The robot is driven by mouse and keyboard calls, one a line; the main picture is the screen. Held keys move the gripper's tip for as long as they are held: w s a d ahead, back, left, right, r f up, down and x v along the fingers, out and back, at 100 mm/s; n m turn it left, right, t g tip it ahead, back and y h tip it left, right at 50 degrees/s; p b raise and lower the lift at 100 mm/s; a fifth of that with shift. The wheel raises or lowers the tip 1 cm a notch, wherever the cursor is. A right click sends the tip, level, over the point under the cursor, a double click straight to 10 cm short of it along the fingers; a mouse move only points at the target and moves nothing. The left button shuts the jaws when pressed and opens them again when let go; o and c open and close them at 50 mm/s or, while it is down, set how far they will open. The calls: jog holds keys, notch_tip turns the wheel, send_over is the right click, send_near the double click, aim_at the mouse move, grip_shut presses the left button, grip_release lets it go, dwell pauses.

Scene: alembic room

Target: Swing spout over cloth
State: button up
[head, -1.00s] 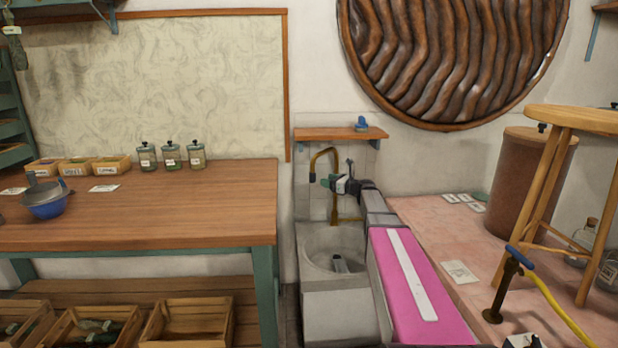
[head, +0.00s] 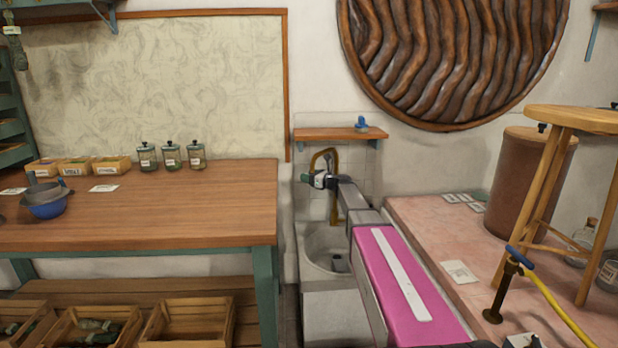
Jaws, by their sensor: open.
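A curved brass spout (head: 334,207) rises at the back of the stone sink (head: 318,243), under a small wooden shelf. Its arch bends over to the left. My gripper (head: 305,178) is open, in front of the arch's left, lower end. My arm covers part of the spout, and I cannot tell whether the fingers touch it.
The wooden shelf (head: 338,134) with a small blue item is just above the spout. A wooden table (head: 150,210) with jars and boxes stands left. A pink ledge (head: 455,245) with a stool (head: 545,190) and a yellow hose (head: 556,310) lies right.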

grip_shut()
